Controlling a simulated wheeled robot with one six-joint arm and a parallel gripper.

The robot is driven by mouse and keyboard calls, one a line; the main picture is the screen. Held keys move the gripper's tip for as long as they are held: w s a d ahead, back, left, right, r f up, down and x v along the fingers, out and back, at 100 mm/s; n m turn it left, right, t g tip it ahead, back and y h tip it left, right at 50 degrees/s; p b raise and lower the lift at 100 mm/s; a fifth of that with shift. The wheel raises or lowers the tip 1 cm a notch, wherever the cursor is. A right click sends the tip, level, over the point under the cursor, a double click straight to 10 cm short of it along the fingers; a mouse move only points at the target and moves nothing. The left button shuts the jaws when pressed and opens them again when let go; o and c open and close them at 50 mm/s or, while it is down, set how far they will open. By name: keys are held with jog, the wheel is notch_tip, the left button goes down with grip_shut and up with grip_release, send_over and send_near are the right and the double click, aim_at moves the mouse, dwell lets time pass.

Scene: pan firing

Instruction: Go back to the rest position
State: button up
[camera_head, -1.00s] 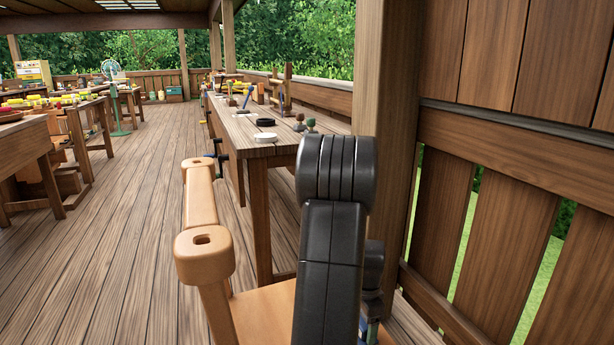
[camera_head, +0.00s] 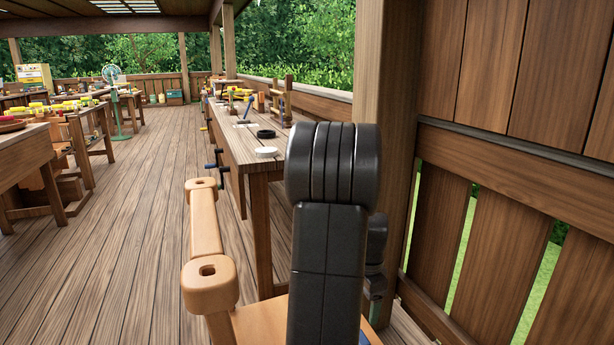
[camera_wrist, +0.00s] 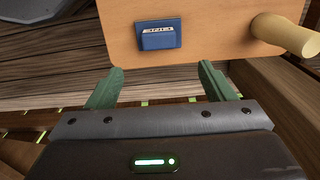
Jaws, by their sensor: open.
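My gripper (camera_wrist: 160,85) shows in the wrist view with two green fingers spread apart and nothing between them. The block is apart from both fingers. In the head view my black arm stands in front and hides part of the scene; my gripper cannot be seen there.
A long wooden workbench (camera_head: 245,150) runs ahead, with a white disc (camera_head: 267,152) and a black ring (camera_head: 265,134) on it. A plank wall (camera_head: 480,155) closes the right side. Other tables stand at left. The plank floor (camera_head: 130,220) between is clear.

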notch_tip(320, 180, down, 13)
jog(key=b, duration=0.5)
jog(key=shift+r, duration=0.1)
jog(key=shift+f, duration=0.35)
jog(key=r+n+p, duration=0.1)
jog(key=r+p, duration=0.1)
jog(key=r, duration=0.1)
jog(key=r+n+p, duration=0.2)
jog(key=r+p, duration=0.1)
jog(key=w+r+n+p, duration=0.1)
jog(key=r+n+p, duration=0.1)
jog(key=r+p, duration=0.1)
jog(key=shift+r, duration=0.3)
jog(key=n+p, duration=0.1)
jog(key=n, duration=0.1)
jog(key=f+n, duration=0.1)
jog(key=n, duration=0.1)
jog(key=n+p, duration=0.1)
jog(key=shift+w+a+f+n+p, duration=0.2)
jog(key=shift+w+a+n+p, duration=0.1)
jog(key=shift+n+p, duration=0.1)
